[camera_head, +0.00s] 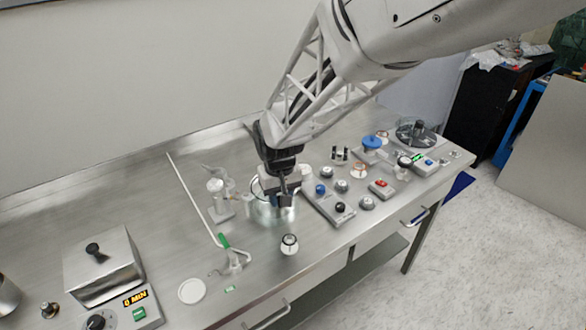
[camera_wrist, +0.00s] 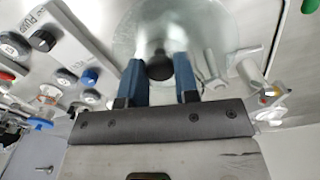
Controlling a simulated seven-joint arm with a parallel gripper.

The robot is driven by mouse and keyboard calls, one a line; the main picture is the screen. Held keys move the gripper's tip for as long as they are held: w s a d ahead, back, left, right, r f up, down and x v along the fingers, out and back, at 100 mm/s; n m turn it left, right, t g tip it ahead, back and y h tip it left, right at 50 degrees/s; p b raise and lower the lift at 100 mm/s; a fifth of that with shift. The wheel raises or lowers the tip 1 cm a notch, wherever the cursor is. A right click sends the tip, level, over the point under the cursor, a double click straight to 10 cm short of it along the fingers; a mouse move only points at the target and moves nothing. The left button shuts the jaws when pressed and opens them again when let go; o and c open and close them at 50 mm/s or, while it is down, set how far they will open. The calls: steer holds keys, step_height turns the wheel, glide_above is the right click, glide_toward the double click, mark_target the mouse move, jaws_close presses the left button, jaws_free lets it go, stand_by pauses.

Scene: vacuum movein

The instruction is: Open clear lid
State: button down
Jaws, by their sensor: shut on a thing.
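The clear lid (camera_wrist: 135,30) shows in the wrist view as a round see-through disc with a dark knob (camera_wrist: 160,68) on it. My gripper (camera_wrist: 158,66) is shut on this knob, with one blue finger on each side. In the head view my gripper (camera_head: 283,192) points down over the clear round vessel (camera_head: 275,214) on the steel bench. The gripper hides most of the lid there, and I cannot tell whether the lid rests on the vessel or is apart from it.
A control panel (camera_head: 320,206) with several knobs stands close to the right of the vessel. Glass valve pieces (camera_head: 216,195) stand to its left. A small dark-topped knob (camera_head: 289,242) sits in front. A metal box (camera_head: 100,262) is at the far left. The bench's back left is clear.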

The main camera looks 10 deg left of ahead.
mark_target(263, 220)
steer(key=s+m, duration=0.1)
steer(key=s+a+m, duration=0.1)
steer(key=s+m, duration=0.1)
steer(key=shift+s+a+m, duration=0.1)
steer(key=shift+a+m, duration=0.1)
steer(key=shift+m, duration=0.1)
steer(key=shift+s+a+m, duration=0.5)
steer(key=shift+s+m, duration=0.05)
steer(key=shift+m, duration=0.3)
steer(key=shift+s+a+m, duration=0.45)
steer(key=shift+s+m, duration=0.1)
steer(key=shift+m, duration=0.3)
steer(key=shift+r, duration=0.1)
steer(key=c, duration=0.8)
jaws_free()
steer(key=shift+c, duration=0.2)
step_height(263, 220, up, 8)
